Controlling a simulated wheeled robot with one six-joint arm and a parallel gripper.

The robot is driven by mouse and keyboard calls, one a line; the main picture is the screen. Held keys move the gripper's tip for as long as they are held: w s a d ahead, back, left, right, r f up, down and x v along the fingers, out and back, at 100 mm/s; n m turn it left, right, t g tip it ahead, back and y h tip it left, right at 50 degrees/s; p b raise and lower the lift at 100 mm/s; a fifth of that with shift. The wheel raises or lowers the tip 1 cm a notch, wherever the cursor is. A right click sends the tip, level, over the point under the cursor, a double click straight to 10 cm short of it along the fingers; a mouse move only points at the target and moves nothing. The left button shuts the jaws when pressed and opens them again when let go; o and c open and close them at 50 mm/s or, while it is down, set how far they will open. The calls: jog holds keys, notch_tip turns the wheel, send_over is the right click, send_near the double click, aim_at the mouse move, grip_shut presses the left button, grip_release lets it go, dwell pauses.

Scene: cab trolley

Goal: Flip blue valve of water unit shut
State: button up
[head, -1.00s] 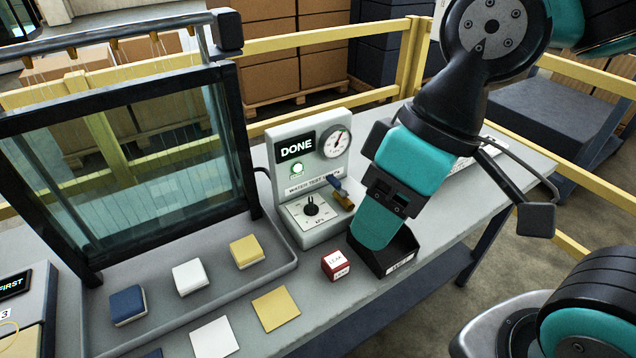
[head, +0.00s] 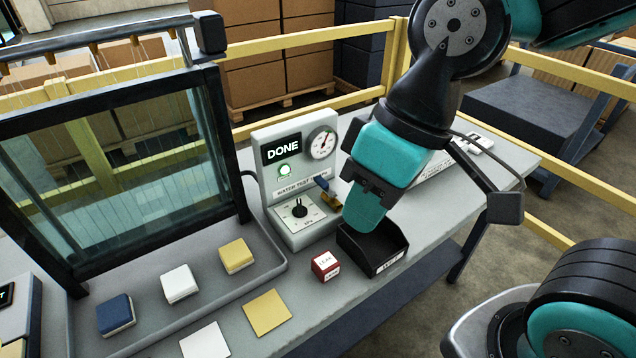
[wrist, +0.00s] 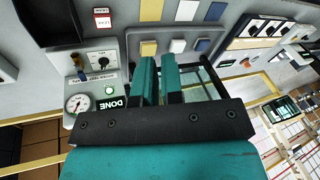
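The water test unit (head: 268,165) is a pale upright panel on the bench, with a "DONE" display, a lit green lamp, a round gauge and a black dial. Its valve has a blue handle (head: 321,183) on a brass body (head: 332,199) at the unit's right side. The handle slopes up and left from the brass. In the wrist view the blue handle (wrist: 83,76) is left of the fingers. My gripper (head: 362,222) is right of the valve, apart from it, over a black tray. In the wrist view my gripper (wrist: 159,60) shows a narrow gap between its teal fingers, nothing held.
The black tray (head: 388,262) and a red-and-white block (head: 325,265) stand in front of the unit. A framed glass panel (head: 120,165) rises at left. Blue, white and yellow blocks (head: 237,256) lie before it. A yellow rail (head: 285,118) runs behind the bench.

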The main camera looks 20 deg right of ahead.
jog(key=w+f+m+t+h+b, duration=0.1)
jog(key=w+f+b, duration=0.1)
jog(key=w, duration=0.3)
jog(key=w+f+m+t+h+b, duration=0.1)
jog(key=w+f+b, duration=0.1)
jog(key=w+f, duration=0.2)
jog(key=w+d+f+h+b, duration=0.1)
jog(key=w+f+h+b, duration=0.1)
jog(key=w, duration=0.4)
jog(key=shift+w+f+m+t+b, duration=0.15)
jog(key=shift+f+m+t+b, duration=0.25)
jog(key=shift+f, duration=0.35)
grip_shut()
jog(key=m+t+h+b, duration=0.2)
jog(key=t+h+b, duration=0.1)
jog(key=h+b, duration=0.1)
send_near(325, 186)
jog(key=w+a, duration=0.1)
jog(key=a, duration=0.3)
jog(key=shift+w+d+r, duration=0.2)
jog(key=shift+d+r, duration=0.05)
jog(key=shift+r, duration=0.2)
jog(key=x, duration=1)
jog(key=shift+d, duration=0.2)
